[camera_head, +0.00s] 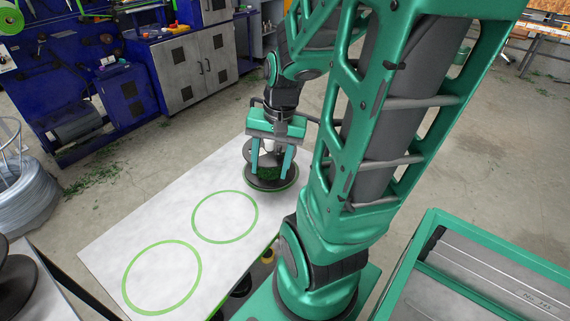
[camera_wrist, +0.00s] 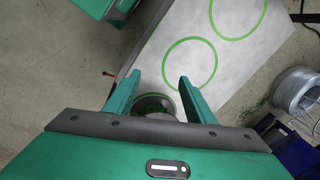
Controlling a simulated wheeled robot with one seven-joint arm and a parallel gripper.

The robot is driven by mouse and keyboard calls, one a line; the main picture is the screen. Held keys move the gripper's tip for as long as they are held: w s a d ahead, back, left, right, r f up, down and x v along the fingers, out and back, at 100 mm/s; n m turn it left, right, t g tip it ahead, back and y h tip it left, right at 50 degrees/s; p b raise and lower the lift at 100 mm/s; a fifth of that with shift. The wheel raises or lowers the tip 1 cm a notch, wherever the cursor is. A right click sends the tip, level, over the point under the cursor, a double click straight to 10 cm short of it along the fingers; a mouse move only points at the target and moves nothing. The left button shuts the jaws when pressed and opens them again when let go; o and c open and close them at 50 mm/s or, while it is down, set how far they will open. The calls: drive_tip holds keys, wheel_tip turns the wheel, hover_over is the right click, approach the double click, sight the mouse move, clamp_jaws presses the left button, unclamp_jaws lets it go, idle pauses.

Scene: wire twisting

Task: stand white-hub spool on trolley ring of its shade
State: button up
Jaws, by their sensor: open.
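A spool (camera_head: 262,183) with dark flanges and dark green wire stands upright on a green ring at the far end of the white trolley top (camera_head: 160,230). My gripper (camera_head: 270,173) is over it, fingers open and pointing down, one on either side. Contact with the spool cannot be told. In the wrist view the spool (camera_wrist: 155,103) shows partly between the fingers (camera_wrist: 158,80), its lower part hidden by the gripper body. Two more light green rings, a middle one (camera_head: 194,218) and a near one (camera_head: 124,285), are empty.
A dark spool (camera_head: 15,285) is at the left edge on another surface. A coil of grey wire (camera_head: 25,195) stands on the floor at left. Blue and grey cabinets (camera_head: 195,70) line the back. A green-framed cart (camera_head: 430,225) is at right.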

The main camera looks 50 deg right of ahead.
drive_tip(key=s+a+r+n+g, duration=0.1)
drive_tip(key=s+a+r+n, duration=0.1)
drive_tip(key=s+r+n, duration=0.3)
drive_tip(key=s, duration=0.2)
drive_tip(key=shift+s+r+h, duration=0.25)
drive_tip(key=shift+s+h, duration=0.05)
drive_tip(key=shift+w+d+f+g, duration=0.1)
drive_tip(key=shift+w+f+g, duration=0.25)
drive_tip(key=shift+w, duration=0.35)
drive_tip(key=shift+r, duration=0.1)
drive_tip(key=c, duration=0.4)
drive_tip(key=shift+c, duration=0.3)
